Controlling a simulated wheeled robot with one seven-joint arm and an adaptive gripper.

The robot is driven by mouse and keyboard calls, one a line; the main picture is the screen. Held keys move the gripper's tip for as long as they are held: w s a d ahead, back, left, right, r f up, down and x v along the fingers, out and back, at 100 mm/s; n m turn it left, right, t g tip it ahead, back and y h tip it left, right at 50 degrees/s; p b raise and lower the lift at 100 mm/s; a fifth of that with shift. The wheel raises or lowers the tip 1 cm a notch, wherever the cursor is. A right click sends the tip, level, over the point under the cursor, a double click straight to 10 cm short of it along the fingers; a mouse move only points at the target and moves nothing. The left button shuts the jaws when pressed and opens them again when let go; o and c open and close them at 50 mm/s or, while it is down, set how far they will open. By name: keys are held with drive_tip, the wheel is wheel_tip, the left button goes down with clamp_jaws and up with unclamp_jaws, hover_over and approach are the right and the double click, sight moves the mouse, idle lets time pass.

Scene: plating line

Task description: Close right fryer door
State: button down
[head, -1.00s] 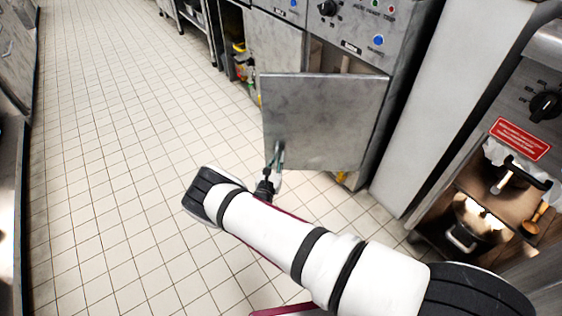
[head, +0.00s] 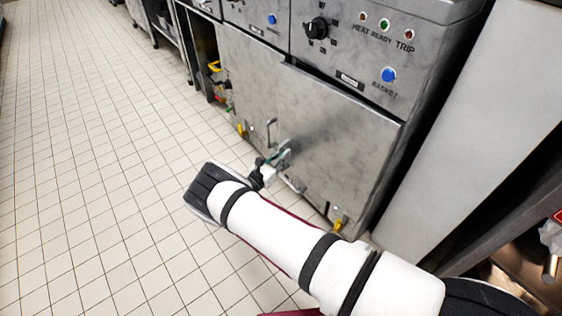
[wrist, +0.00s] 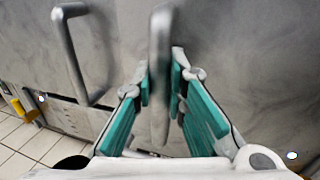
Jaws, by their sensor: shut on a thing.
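The right fryer door (head: 335,135) is a grey metal panel on the fryer front. In the head view it lies nearly flush, with a thin dark gap along its top edge. My gripper (head: 277,160) is at the door's left side, low on the panel. In the wrist view my gripper (wrist: 162,90) has its teal-padded fingers on both sides of the right door's vertical bar handle (wrist: 160,50), shut on it. The left fryer door (head: 245,85) stands beside it, and its own handle (wrist: 75,50) shows at the left of the wrist view.
The control panel (head: 375,45) with a knob and lights is above the door. A grey side panel (head: 470,130) stands to the right. Yellow valve handles (head: 339,224) show near the floor. The tiled floor (head: 100,170) at left is clear.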

drive_tip(key=shift+w+d+r+m+g+h, duration=0.1)
drive_tip(key=shift+w+d+m+g+h, duration=0.55)
drive_tip(key=shift+w+d, duration=0.6)
drive_tip(key=shift+w, duration=0.1)
drive_tip(key=c, duration=1.9)
unclamp_jaws()
drive_tip(key=v, duration=1.2)
